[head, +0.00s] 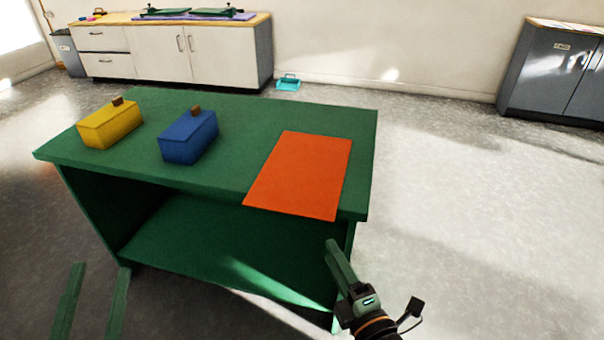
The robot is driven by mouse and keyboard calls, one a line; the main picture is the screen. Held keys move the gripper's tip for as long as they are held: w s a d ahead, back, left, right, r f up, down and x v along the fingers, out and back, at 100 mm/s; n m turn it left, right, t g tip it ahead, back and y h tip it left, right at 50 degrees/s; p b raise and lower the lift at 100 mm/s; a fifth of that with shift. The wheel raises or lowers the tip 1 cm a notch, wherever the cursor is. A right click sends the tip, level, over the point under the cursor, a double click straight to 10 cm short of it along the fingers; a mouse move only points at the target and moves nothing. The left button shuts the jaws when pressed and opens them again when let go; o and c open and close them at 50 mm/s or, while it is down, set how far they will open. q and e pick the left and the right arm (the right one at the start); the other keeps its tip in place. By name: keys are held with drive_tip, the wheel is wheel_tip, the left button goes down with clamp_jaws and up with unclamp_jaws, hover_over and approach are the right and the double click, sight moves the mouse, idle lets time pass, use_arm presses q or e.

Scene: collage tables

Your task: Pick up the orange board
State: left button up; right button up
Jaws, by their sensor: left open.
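The orange board (300,175) is a flat rectangular sheet lying on the right part of the green table (240,120). Its near edge appears to stick out a little past the table's front edge. My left gripper (101,267) shows only as two green fingers at the lower left, spread apart and empty, in front of the table and away from the board. My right gripper (331,243) is below the board's near right corner, in front of the table's right leg, and does not appear to touch the board. Its fingers overlap from this angle, so their gap is hidden.
A yellow box (110,127) and a blue box (188,138), each with a brown knob, stand on the table left of the board. Below is an empty green shelf (220,245). A white cabinet (190,55) and a grey cabinet (550,75) stand behind. Right-hand floor is clear.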

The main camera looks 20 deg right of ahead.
sight(311, 215)
drive_tip(key=shift+w+p, duration=0.9)
drive_tip(key=shift+w, duration=5.15)
use_arm(q)
wheel_tip(311, 215, down, 10)
drive_tip(key=w+n+g+y, duration=0.2)
drive_tip(key=n+g+y, duration=0.1)
drive_tip(key=y, duration=0.1)
drive_tip(key=shift+w+a, duration=0.3)
drive_tip(key=shift+a, duration=0.15)
drive_tip(key=shift+r, duration=0.1)
use_arm(e)
drive_tip(key=shift+c, duration=0.2)
drive_tip(key=c, duration=0.4)
clamp_jaws()
